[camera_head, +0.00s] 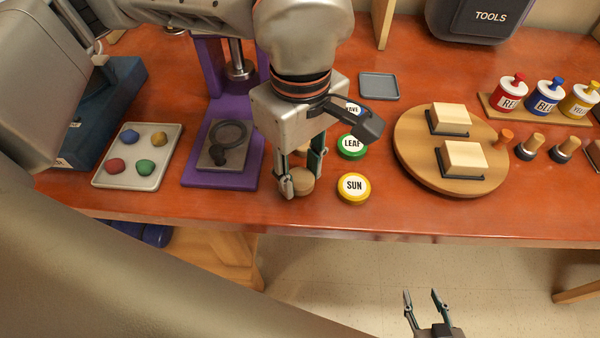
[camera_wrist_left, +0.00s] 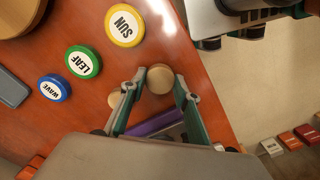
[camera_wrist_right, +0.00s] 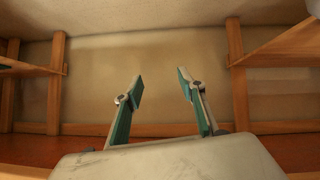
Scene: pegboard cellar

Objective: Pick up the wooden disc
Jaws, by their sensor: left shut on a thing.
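A small round wooden disc (camera_head: 302,182) is between the fingertips of my left gripper (camera_head: 300,185), which is shut on it near the table's front edge. The disc also shows between the fingers in the left wrist view (camera_wrist_left: 160,79). I cannot tell whether it touches the table. A second wooden disc (camera_wrist_left: 115,98) lies behind it, partly covered by a finger in the left wrist view. My right gripper (camera_head: 425,294) is open and empty, in front of the table; its spread fingers show in the right wrist view (camera_wrist_right: 158,90).
Yellow SUN (camera_head: 354,187), green LEAF (camera_head: 352,147) and blue WAVE discs stand right of my left gripper. A purple stand (camera_head: 248,172) is to the left, then a tray (camera_head: 108,184) of coloured lumps. A round board (camera_head: 410,158) with two blocks is further right.

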